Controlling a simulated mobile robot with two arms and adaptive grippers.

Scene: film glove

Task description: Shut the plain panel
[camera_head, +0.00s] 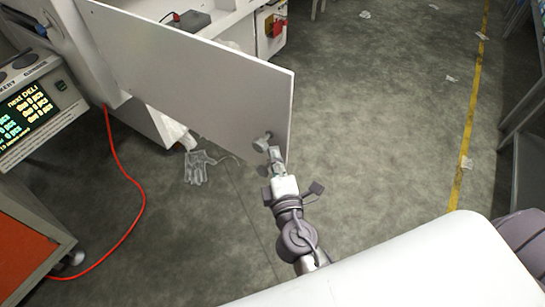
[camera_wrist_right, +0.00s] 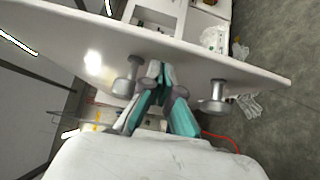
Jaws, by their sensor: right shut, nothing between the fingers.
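The plain panel (camera_head: 190,75) is a white board standing open, swung out from the white cabinet at the upper left. Its free edge is near the middle of the head view. In the right wrist view the panel (camera_wrist_right: 205,60) crosses the picture, with one grey knob (camera_wrist_right: 127,78) left of my fingers and another knob (camera_wrist_right: 215,98) to the right. My right gripper (camera_head: 272,155) is at the panel's lower free corner; it also shows in the wrist view (camera_wrist_right: 160,75). It is shut and empty, fingertips close to the panel face between the knobs; contact is unclear. My left gripper is out of view.
A console with a lit screen (camera_head: 28,112) stands at the left above an orange-fronted cabinet (camera_head: 22,255). A red cable (camera_head: 138,190) and a glove (camera_head: 197,168) lie on the floor.

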